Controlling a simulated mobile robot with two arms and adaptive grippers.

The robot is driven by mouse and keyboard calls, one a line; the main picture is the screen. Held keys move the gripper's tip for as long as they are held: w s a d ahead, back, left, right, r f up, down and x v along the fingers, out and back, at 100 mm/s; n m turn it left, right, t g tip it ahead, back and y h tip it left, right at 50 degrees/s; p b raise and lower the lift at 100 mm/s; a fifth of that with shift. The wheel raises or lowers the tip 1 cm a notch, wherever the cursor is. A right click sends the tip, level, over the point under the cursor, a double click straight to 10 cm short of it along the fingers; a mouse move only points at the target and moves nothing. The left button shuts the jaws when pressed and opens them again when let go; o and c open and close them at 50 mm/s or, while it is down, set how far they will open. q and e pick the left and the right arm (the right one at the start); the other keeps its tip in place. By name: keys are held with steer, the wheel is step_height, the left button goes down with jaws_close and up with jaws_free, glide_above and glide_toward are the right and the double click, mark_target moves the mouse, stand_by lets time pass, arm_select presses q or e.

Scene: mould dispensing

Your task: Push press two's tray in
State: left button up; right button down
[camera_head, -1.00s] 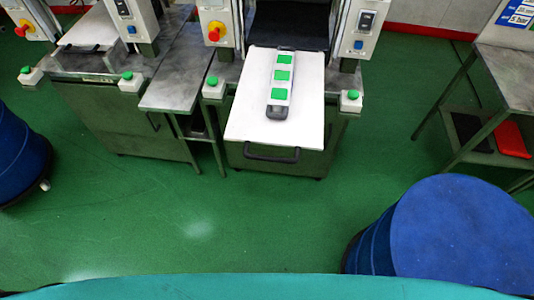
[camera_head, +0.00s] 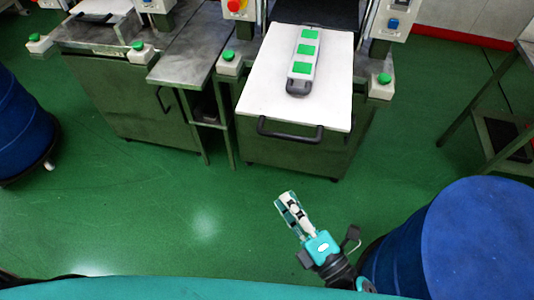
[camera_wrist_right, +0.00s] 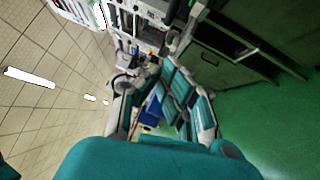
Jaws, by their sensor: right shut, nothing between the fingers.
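Press two's tray (camera_head: 262,100) is a white plate pulled out toward me from the press at the top middle in the head view. Its dark handle (camera_head: 290,137) is on the near edge. A grey mould with green squares (camera_head: 303,68) lies on the tray. My right gripper (camera_head: 284,197) is shut and empty, below and apart from the handle, over the green floor. In the right wrist view its fingers (camera_wrist_right: 172,110) show in front of the camera. My left gripper is not in view.
Green button boxes (camera_head: 229,63) and (camera_head: 381,86) flank the tray. A blue drum (camera_head: 490,235) stands at the lower right, close to my right arm. Another blue drum (camera_head: 18,130) stands at the left. The green floor before the tray is clear.

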mark_target(285, 81)
steer(key=w+d+p+x, duration=0.1)
steer(key=p+x, duration=0.3)
steer(key=x, duration=0.9)
steer(key=shift+w+d+r, duration=0.35)
steer(key=shift+d+r, duration=0.05)
steer(key=shift+d, duration=0.3)
steer(key=w, duration=0.3)
steer(key=w+d, duration=0.1)
steer(key=w, duration=0.6)
steer(key=shift+d+b, duration=0.15)
steer(key=shift+b, duration=0.25)
steer(key=w+b, duration=0.1)
steer(key=w, duration=0.3)
steer(key=w+d+b, duration=0.1)
steer(key=w+b, duration=0.1)
steer(key=w, duration=0.2)
steer(key=w+b, duration=0.1)
steer(key=w, duration=0.3)
steer(key=shift+w+d, duration=0.25)
steer(key=shift+d, duration=0.05)
steer(key=shift+s+f, duration=0.1)
